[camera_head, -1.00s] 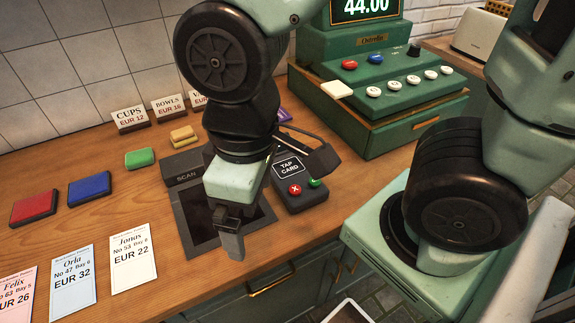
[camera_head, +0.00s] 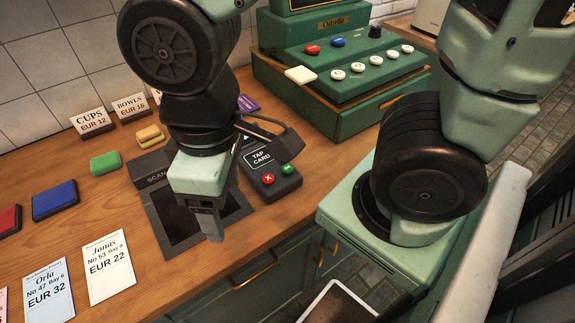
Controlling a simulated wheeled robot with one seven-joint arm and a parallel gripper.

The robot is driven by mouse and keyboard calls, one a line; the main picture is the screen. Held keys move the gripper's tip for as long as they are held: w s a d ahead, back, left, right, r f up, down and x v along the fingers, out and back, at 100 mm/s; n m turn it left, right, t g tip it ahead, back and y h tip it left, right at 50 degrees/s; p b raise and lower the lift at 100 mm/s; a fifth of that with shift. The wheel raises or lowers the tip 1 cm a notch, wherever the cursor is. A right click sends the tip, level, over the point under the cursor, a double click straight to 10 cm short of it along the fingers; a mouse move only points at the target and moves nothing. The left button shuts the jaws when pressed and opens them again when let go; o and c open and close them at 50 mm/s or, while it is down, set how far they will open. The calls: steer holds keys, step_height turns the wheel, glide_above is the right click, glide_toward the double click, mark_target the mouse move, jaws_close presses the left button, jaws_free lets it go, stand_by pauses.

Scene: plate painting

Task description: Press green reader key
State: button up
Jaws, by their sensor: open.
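The card reader (camera_head: 258,157) is a dark box on the wooden counter with a "TAP CARD" label. Its green key (camera_head: 287,169) is at the front right, and its red key (camera_head: 268,178) is to the left of that. My gripper (camera_head: 213,225) points down over the dark scan pad (camera_head: 178,218), left of and nearer than the reader, apart from the keys. It is open and appears empty; the fingers overlap in this view. My wrist hides part of the scan pad, and a dark wrist part partly covers the reader's far right side.
A green cash register (camera_head: 345,85) with coloured buttons stands behind right. Price tickets (camera_head: 108,267), red and blue pads (camera_head: 55,200), a green block (camera_head: 105,163) and yellow blocks (camera_head: 150,136) lie left. Cup and bowl signs (camera_head: 92,122) stand behind. The counter edge is right of the gripper.

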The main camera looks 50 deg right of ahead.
jaws_close()
stand_by(1.4)
